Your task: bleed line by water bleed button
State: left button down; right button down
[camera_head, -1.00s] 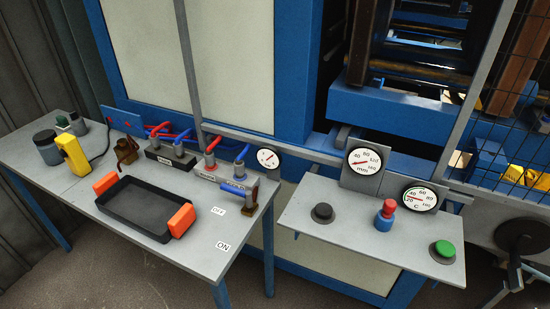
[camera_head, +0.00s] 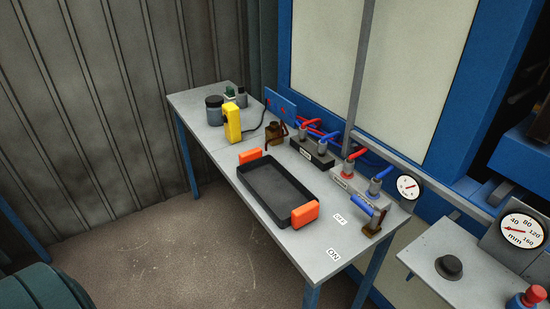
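A grey table (camera_head: 322,258) stands against the machine. On it is a black manifold block (camera_head: 312,152) with red and blue handles or hoses. In front of it a second labelled block (camera_head: 350,190) carries a red handle (camera_head: 357,153) and a blue handle (camera_head: 379,178). A brass valve with a blue lever (camera_head: 362,204) sits at the table's right end by the OFF label (camera_head: 340,219) and ON label (camera_head: 333,255). On the right panel are a black button (camera_head: 449,267) and a red-and-blue button (camera_head: 530,299). I cannot read which is the water bleed button. Neither gripper shows.
A black tray (camera_head: 272,194) with orange handles lies on the table. A yellow device (camera_head: 232,122) and a dark jar (camera_head: 214,110) stand farther left. Gauges (camera_head: 407,187) and (camera_head: 523,232) face me. A dark green ribbed object (camera_head: 45,290) is at bottom left. The floor between is clear.

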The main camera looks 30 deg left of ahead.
aim_at(274, 125)
jog(key=j+z, duration=0.2)
jog(key=j, duration=2.3)
jog(key=i, duration=0.05)
